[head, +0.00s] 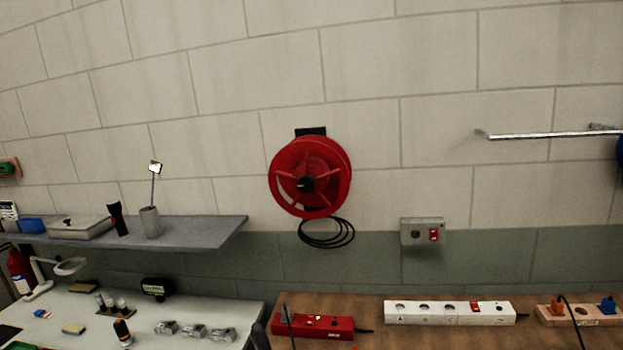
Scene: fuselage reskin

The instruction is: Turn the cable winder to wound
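The cable winder (331,163) is a red round reel with spokes and a dark hub, mounted on the block wall near the middle of the head view. A black bracket shows behind its top. Several loops of black cable (327,233) hang below the reel. My gripper does not show in this view. Nothing is seen touching the winder.
A grey shelf (190,233) with tools is on the left wall, above a white bench (190,309). A wooden bench (370,335) below the winder carries a red power box (335,328) and a white socket strip (450,312). A grey switch box (422,231) and metal rail (540,134) are right.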

